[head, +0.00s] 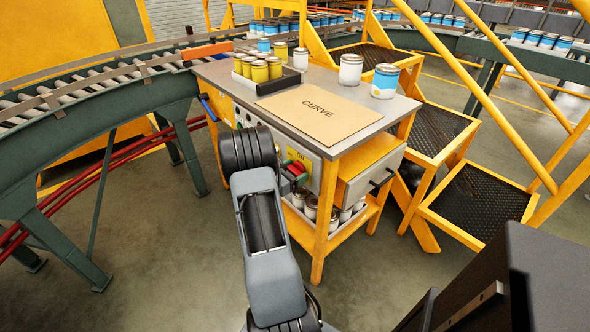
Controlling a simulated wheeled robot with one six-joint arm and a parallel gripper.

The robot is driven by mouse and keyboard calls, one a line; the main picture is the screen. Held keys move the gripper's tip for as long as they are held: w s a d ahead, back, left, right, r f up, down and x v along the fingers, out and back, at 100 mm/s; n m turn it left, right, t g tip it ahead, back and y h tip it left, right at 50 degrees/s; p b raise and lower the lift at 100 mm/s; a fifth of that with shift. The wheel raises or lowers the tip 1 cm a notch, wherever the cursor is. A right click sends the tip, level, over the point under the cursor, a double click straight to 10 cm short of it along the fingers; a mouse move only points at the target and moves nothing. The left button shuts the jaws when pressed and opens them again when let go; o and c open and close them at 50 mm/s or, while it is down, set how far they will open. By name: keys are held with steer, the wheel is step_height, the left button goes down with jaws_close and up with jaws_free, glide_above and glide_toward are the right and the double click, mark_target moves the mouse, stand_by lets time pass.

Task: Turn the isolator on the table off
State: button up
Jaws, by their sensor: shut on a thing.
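The isolator (299,162) is on a grey panel on the front side of the workbench. It has a red handle (297,168) on a yellow plate, with the word ON above it and a green patch at its upper left. My arm reaches up to the panel from below. My gripper (287,180) is mostly hidden behind my arm's dark wrist; a small dark part shows at the red handle. It is shut on the handle. The handle's exact angle is hard to tell.
The workbench top (232,78) carries a tray of yellow cans (259,70), white cans and a brown board marked CURVE (318,108). Cans fill a lower shelf (327,228). A roller conveyor (90,92) curves at left; yellow steps (480,195) stand at right.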

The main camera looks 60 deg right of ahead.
steer(key=shift+f+n, duration=0.1)
steer(key=shift+n, duration=0.4)
steer(key=o, duration=0.9)
steer(key=v, duration=1.4)
steer(key=shift+p, duration=0.35)
steer(key=shift+d, duration=0.1)
